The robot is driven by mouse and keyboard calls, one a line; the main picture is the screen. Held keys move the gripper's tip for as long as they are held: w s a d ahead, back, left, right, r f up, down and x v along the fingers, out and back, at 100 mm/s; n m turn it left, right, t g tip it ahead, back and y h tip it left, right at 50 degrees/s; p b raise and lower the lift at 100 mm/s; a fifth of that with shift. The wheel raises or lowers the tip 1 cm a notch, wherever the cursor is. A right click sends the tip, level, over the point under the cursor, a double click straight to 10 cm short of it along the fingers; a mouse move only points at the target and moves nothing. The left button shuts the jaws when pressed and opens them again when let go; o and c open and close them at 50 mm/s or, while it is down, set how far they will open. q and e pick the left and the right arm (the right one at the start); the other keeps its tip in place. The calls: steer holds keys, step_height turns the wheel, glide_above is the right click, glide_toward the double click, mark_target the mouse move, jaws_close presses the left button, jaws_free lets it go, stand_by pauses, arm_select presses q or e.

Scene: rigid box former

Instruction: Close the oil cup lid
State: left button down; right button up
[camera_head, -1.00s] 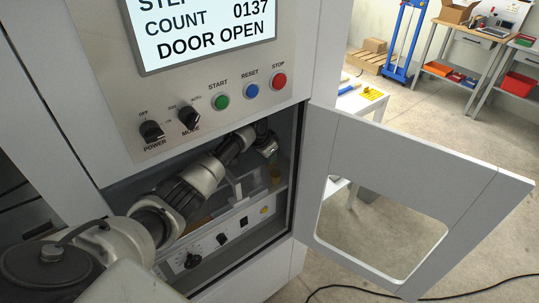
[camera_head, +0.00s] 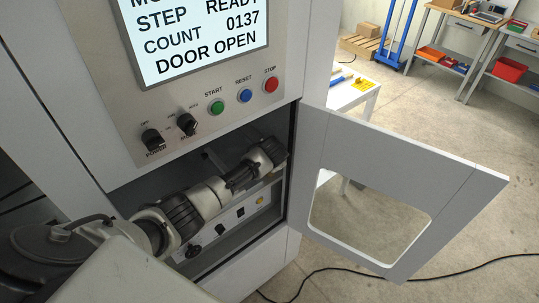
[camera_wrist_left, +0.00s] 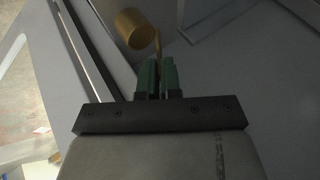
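The oil cup (camera_wrist_left: 135,28) is a small brass-coloured cylinder near the top of the left wrist view. A thin brass strip (camera_wrist_left: 157,42), which looks like its lid seen edge-on, stands up at the cup's right side. My left gripper (camera_wrist_left: 158,62) has green fingers close together with a narrow dark gap. Their tips are just below the strip; whether they touch or hold it is unclear. In the head view my left arm reaches into the machine's opening (camera_head: 217,160), and the oil cup is hidden there. My right gripper is not in view.
The machine door (camera_head: 385,165) stands open to the right, with a window cut-out. A control panel with a green button (camera_head: 217,108) and a screen (camera_head: 195,35) is above the opening. A small white table (camera_head: 350,95) stands behind the door. A black cable (camera_head: 400,276) lies on the floor.

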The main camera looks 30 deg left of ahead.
arm_select(q)
steer(key=shift+d, duration=0.1)
stand_by(0.4)
steer(key=c, duration=1.3)
jaws_free()
steer(key=b+v, duration=0.1)
steer(key=v, duration=0.9)
steer(key=shift+s+d+r, duration=0.2)
steer(key=shift+s+d, duration=0.05)
steer(key=shift+s, duration=0.05)
